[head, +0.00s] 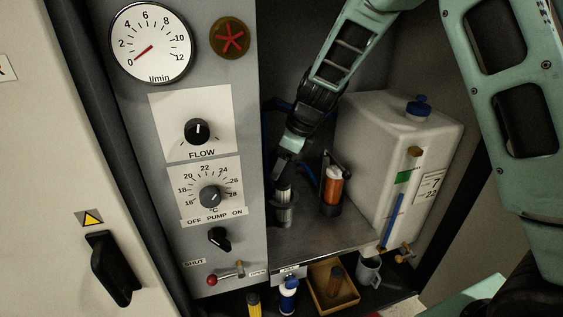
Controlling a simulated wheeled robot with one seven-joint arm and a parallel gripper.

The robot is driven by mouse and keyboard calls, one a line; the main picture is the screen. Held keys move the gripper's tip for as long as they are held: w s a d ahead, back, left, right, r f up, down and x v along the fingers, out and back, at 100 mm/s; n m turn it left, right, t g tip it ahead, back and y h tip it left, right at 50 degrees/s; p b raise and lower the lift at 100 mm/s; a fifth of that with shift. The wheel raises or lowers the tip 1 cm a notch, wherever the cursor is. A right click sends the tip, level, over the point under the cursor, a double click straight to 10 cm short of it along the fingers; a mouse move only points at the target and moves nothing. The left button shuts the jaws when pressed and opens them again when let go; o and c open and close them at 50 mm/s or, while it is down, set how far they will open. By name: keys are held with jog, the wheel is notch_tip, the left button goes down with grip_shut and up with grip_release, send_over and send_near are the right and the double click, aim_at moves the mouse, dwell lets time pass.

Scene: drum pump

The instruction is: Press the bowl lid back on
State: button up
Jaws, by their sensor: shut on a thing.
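My gripper (287,168) points down into the cabinet, left of the middle of the metal shelf. It is shut on a small dark piece that looks like the bowl lid, though the fingers hide most of it. Directly below is a ribbed silver-grey cylinder, seemingly the bowl (284,212), standing at the shelf's left side by the control panel. The dark piece is at the bowl's top; I cannot tell whether it is seated or just above.
An orange cartridge (332,187) in a dark holder stands close right of the bowl. A white tank (392,150) with a blue cap fills the shelf's right side. The control panel (243,100) borders the left. Below the metal shelf (320,238) are a tray (322,296), bottles and a mug (368,271).

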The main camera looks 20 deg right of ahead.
aim_at(281, 180)
jog(key=shift+f+b, duration=1.2)
jog(key=shift+f, duration=1.4)
jog(key=shift+p, duration=0.65)
jog(key=shift+f+p, duration=0.45)
jog(key=shift+f, duration=0.2)
dwell(1.4)
jog(key=o, duration=1.3)
jog(key=shift+r, duration=0.15)
